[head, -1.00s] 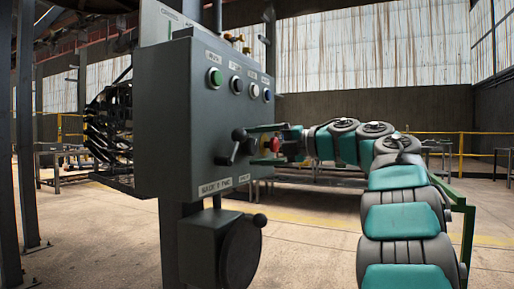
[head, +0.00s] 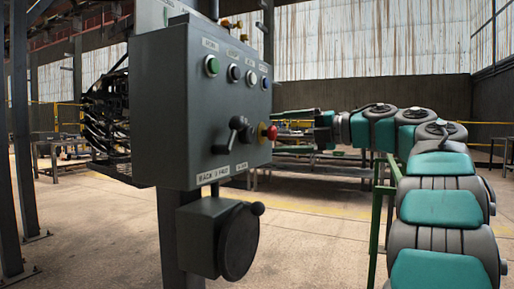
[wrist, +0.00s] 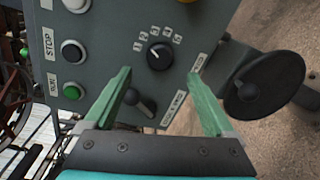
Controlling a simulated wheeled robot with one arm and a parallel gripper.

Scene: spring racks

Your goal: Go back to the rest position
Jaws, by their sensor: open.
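My gripper (head: 298,121) is in the head view, just right of the grey control box (head: 160,110). In the wrist view my gripper (wrist: 162,78) shows two green fingers spread apart with nothing held between them. The box face carries a black lever (head: 232,133), which shows partly between the fingers in the wrist view (wrist: 141,103). A red button (head: 271,132) sits on the box's right side. A black rotary knob (wrist: 158,55) with number labels lies beyond the fingertips in the wrist view.
A round dark handwheel unit (head: 238,240) hangs below the box on its post. Green, black, white and blue buttons (head: 212,66) line the box top. A green frame post (head: 376,215) stands beside my arm. Open concrete floor (head: 310,235) lies in front.

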